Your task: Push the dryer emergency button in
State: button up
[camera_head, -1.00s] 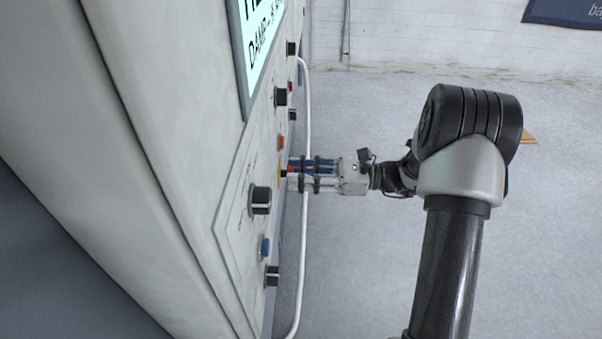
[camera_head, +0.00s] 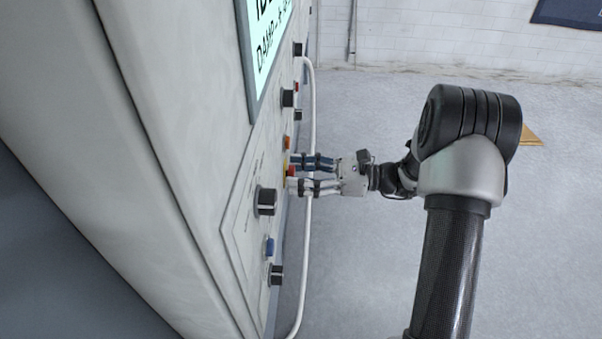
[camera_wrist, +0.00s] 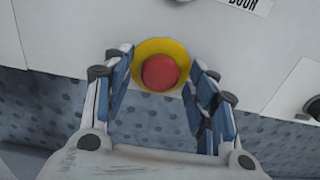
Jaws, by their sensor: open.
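The dryer emergency button is a round red cap (camera_wrist: 160,72) on a yellow ring (camera_wrist: 178,48), in the upper middle of the wrist view. In the head view the red button (camera_head: 291,171) shows at the panel, beside the fingertips. My gripper (camera_head: 292,173) is open in front of the panel. In the wrist view the open gripper (camera_wrist: 160,66) has one finger on each side of the red cap. Nothing is held. I cannot tell whether the fingertips touch the ring or the panel.
The control panel (camera_head: 243,205) carries black knobs (camera_head: 266,202), a blue button (camera_head: 269,246) and an orange button (camera_head: 287,142) close to my fingers. A white pipe (camera_head: 308,225) runs in front of the panel, near my gripper.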

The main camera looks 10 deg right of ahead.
jog(key=v, duration=1.2)
dwell(0.4)
jog(key=s+a+r+n+g+h, duration=0.3)
jog(key=s+a+n, duration=0.1)
jog(key=a, duration=0.2)
jog(key=s+a+r+n+g+h, duration=0.3)
jog(key=s+a+n, duration=0.1)
jog(key=a, duration=0.2)
jog(key=s+r+n+t+h, duration=0.4)
jog(key=s+n+t+h, duration=0.2)
jog(key=s+n+h, duration=0.65)
jog(key=s+d+f+n+g+y+b, duration=0.1)
jog(key=s+f+b, duration=0.2)
jog(key=f+b, duration=0.6)
notch_tip(320, 180, down, 3)
jog(key=shift+s+f+b, duration=0.1)
jog(key=shift+s+b, duration=0.3)
